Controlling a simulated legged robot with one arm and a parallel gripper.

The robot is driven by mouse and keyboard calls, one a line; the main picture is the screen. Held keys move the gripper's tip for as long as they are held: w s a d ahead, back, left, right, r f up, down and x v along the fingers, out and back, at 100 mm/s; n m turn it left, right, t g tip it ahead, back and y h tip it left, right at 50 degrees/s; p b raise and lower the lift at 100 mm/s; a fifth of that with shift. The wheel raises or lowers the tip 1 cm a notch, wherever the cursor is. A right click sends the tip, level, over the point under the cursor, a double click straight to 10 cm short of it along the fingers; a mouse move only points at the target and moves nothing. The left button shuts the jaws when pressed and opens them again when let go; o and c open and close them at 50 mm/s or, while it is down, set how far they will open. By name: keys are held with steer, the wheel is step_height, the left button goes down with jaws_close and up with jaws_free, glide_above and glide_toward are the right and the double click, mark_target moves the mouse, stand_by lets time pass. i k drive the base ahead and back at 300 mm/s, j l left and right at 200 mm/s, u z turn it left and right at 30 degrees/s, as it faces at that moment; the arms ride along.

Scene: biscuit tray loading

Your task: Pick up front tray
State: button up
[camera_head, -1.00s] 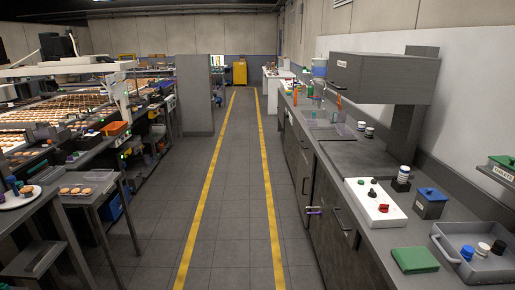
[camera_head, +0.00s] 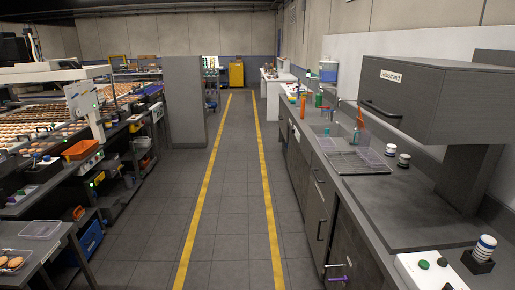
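A clear tray with round biscuits (camera_head: 14,262) shows at the lower left, cut by the picture's left edge, on a grey side table (camera_head: 62,232). An empty-looking clear tray (camera_head: 40,229) lies behind it on the same table. I cannot tell which one is the front tray. My gripper and arm are not in view.
A clear aisle (camera_head: 232,200) between yellow lines runs ahead. Left are the biscuit conveyor (camera_head: 30,118) and a grey partition (camera_head: 184,100). Right is a long counter (camera_head: 375,215) with a sink, an overhanging cabinet (camera_head: 430,100) and a white button box (camera_head: 430,270). A yellow cabinet (camera_head: 236,74) stands far back.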

mark_target(325, 142)
steer(key=i, duration=1.75)
steer(key=i+j+z, duration=0.15)
steer(key=i+z, duration=0.25)
steer(key=i, duration=0.2)
steer(key=i+j+z, duration=0.45)
steer(key=i, duration=0.15)
steer(key=i+j+z, duration=0.4)
steer(key=i, duration=0.15)
